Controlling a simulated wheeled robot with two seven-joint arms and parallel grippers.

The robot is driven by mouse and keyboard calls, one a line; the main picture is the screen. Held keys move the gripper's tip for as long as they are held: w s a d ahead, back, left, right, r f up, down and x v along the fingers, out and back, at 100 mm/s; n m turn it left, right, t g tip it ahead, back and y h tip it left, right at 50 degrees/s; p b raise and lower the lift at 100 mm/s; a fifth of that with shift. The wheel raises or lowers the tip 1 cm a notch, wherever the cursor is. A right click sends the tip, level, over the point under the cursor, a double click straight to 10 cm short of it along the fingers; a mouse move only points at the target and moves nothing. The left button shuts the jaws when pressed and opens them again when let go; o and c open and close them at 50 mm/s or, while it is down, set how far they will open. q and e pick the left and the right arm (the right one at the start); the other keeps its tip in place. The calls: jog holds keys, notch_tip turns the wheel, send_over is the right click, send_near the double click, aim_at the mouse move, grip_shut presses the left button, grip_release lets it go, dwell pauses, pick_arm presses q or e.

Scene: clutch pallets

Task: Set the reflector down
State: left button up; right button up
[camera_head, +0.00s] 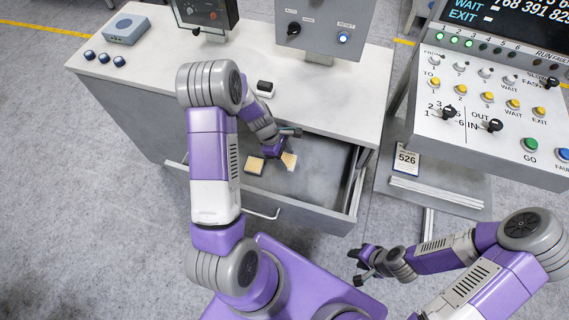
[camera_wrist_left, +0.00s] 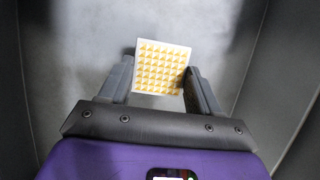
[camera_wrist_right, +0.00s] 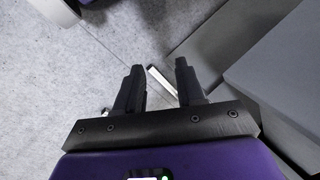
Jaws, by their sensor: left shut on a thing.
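The reflector (camera_head: 289,160) is a small square plate with a white rim and a grid of yellow-orange triangles. It is inside the open drawer (camera_head: 318,215), and also shows in the left wrist view (camera_wrist_left: 160,68). My left gripper (camera_head: 283,147) reaches down into the drawer and is shut on the reflector, with one finger on either side of it (camera_wrist_left: 160,85). I cannot tell whether the reflector touches the drawer floor. My right gripper (camera_head: 362,264) is open and empty, outside the drawer above the grey floor (camera_wrist_right: 156,80).
A dark box with a tan top (camera_head: 254,165) lies in the drawer left of the reflector. Another yellowish item (camera_head: 233,158) is partly behind my left arm. The drawer's right part is bare. A control console (camera_head: 490,110) stands at the right.

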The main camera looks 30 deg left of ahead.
aim_at(283, 159)
pick_arm(q)
jog(key=shift+f+b, duration=0.55)
jog(key=shift+f, duration=1.3)
jog(key=shift+f, duration=0.2)
jog(key=o, duration=1)
jog(key=shift+o, duration=0.2)
jog(key=shift+r, duration=0.15)
jog(key=shift+a+r, duration=0.1)
jog(key=shift+r, duration=0.25)
jog(key=p+v, duration=0.3)
jog(key=v, duration=0.8)
jog(key=shift+s+a+r, duration=0.1)
jog(key=shift+a+r, duration=0.05)
